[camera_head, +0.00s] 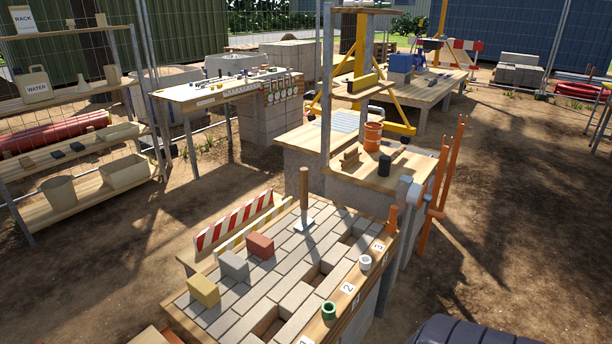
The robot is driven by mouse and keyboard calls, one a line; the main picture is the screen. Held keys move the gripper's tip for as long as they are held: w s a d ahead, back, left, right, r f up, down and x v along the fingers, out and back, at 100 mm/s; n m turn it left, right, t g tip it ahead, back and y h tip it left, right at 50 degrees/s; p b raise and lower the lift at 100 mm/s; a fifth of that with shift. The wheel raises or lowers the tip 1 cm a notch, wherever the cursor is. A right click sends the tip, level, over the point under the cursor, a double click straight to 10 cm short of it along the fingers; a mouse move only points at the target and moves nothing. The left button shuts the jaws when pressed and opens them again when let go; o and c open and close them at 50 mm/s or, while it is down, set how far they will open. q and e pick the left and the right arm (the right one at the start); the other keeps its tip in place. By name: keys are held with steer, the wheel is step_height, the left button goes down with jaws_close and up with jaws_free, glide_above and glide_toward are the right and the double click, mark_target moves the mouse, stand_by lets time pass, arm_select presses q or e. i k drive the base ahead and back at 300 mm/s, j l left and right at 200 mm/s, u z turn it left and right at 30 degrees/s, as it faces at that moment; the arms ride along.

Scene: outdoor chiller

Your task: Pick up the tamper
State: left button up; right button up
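The tamper (304,201) stands upright on the paved table, with a brown wooden handle and a flat grey metal foot. Its foot rests on the grey pavers (262,284), near the back edge. Neither of my grippers shows in the head view.
A yellow block (203,290), a grey block (234,265) and a red block (260,246) stand left of the tamper. Behind them is a red-and-white striped barrier (234,219). A green ring (328,310) and a white ring (365,262) sit on the numbered wooden edge.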

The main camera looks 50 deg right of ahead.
mark_target(306, 222)
steer(key=z, duration=1.6)
